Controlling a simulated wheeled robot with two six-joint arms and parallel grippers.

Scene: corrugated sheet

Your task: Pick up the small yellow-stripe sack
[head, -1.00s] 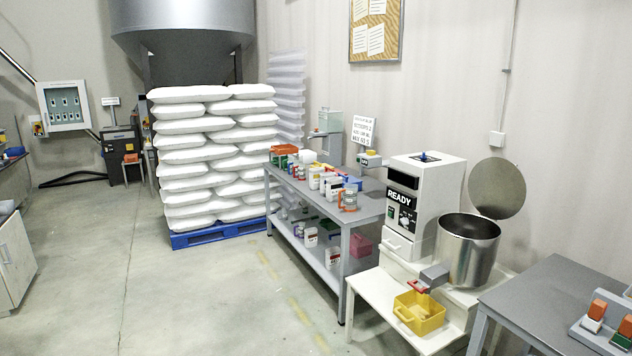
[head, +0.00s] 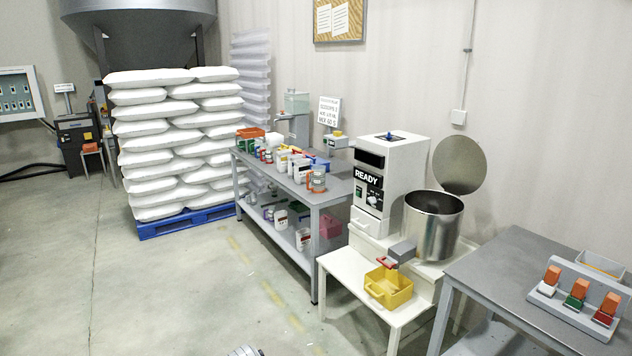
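Several small white packs or containers with coloured marks stand in a row on the grey workbench (head: 335,189) in the head view. One white item with a yellowish mark (head: 283,160) is among them, but it is too small to tell whether it is the yellow-stripe sack. Neighbouring items partly hide it. Neither of my grippers can be made out. A small grey part (head: 245,351) shows at the bottom edge, too cut off to identify.
Large white sacks (head: 160,140) are stacked on a blue pallet (head: 188,221). A white machine (head: 385,185) and steel drum (head: 432,226) stand right of the bench, with a yellow bin (head: 388,289) in front. A grey table (head: 500,285) is at right. Floor at left is clear.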

